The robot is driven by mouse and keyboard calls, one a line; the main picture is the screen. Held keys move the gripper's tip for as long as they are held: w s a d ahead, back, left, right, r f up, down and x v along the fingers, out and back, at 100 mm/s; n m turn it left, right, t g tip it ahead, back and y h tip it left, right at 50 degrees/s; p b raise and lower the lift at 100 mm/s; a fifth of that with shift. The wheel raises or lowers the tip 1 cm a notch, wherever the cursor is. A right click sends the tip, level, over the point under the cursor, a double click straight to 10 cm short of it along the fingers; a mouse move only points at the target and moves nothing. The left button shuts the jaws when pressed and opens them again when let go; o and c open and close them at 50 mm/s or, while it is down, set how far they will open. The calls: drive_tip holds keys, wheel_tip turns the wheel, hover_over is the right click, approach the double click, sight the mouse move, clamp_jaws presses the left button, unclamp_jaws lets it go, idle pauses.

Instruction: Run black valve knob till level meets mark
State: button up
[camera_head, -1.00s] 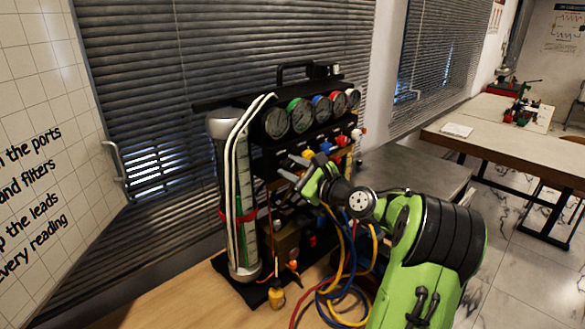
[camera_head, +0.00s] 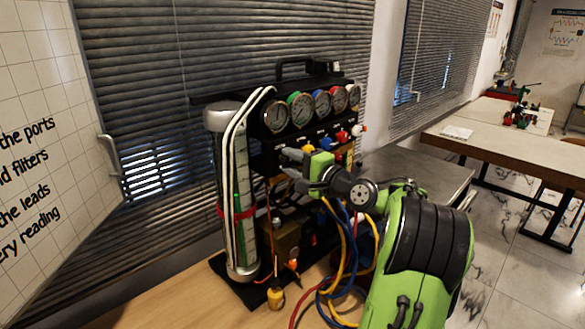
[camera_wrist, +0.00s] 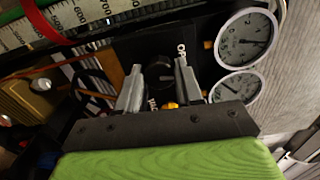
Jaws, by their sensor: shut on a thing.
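In the head view my gripper (camera_head: 287,163) reaches to the rig's front below the gauges, and the knob is hidden there. The clear level column (camera_head: 241,178) stands upright at the left of the rig. A red band (camera_head: 238,212) rings it as a mark. In the wrist view the red band (camera_wrist: 48,20) crosses the numbered scale (camera_wrist: 90,12), with green beside it. The exact liquid level is unclear.
Several gauges (camera_head: 303,109) line the top of the rig. Coloured knobs (camera_head: 342,136) sit right of my gripper. Yellow, blue and red hoses (camera_head: 340,270) hang below. The wooden bench front is clear.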

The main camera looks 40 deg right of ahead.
drive_tip(key=shift+f+n+b, duration=0.1)
drive_tip(key=shift+n+b, duration=0.45)
drive_tip(key=shift+n, duration=0.55)
drive_tip(key=o, duration=1)
drive_tip(key=shift+o, duration=0.2)
drive_tip(key=s, duration=1.5)
drive_tip(key=shift+s+d, duration=0.2)
drive_tip(key=shift+s, duration=0.2)
